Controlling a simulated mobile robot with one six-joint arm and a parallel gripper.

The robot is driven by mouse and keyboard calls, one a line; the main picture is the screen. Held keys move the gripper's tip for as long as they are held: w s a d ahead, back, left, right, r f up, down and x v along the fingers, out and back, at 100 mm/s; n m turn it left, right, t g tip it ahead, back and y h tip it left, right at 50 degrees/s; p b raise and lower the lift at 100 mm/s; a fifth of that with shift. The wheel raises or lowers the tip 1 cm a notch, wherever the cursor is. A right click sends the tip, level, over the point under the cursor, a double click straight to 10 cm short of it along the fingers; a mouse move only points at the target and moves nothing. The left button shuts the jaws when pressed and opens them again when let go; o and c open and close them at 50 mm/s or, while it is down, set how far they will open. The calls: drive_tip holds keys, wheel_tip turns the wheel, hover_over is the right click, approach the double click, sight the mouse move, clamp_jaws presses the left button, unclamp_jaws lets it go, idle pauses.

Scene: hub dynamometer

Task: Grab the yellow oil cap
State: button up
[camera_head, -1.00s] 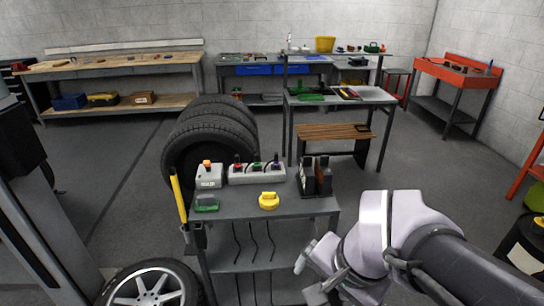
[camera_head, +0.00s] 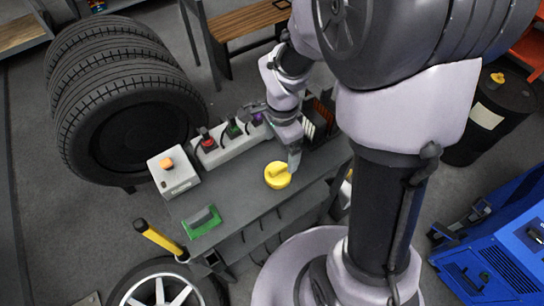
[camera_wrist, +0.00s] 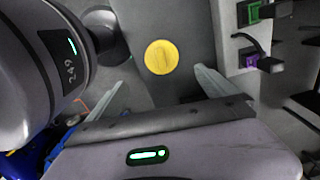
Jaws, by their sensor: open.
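The yellow oil cap (camera_head: 278,175) is round with a raised grip bar and rests on the grey cart top (camera_head: 238,205). In the wrist view the cap (camera_wrist: 161,57) lies ahead of and between the two spread fingers, touching neither. My gripper (camera_head: 293,160) is open and empty, just right of the cap in the head view. It also shows in the wrist view (camera_wrist: 155,90). The exact height of the fingers above the cart is hard to tell.
Stacked tires (camera_head: 120,100) stand at the left. The cart top around the cap is clear.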

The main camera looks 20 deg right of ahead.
sight(278, 168)
drive_tip(key=f+b, duration=0.2)
drive_tip(key=f, duration=0.4)
drive_tip(key=f+b, duration=0.2)
drive_tip(key=f, duration=0.4)
drive_tip(key=shift+w+a+f+b, duration=0.1)
drive_tip(key=shift+w+b, duration=0.1)
drive_tip(key=shift+b, duration=0.2)
drive_tip(key=shift+r, duration=0.2)
drive_tip(key=c, duration=1.5)
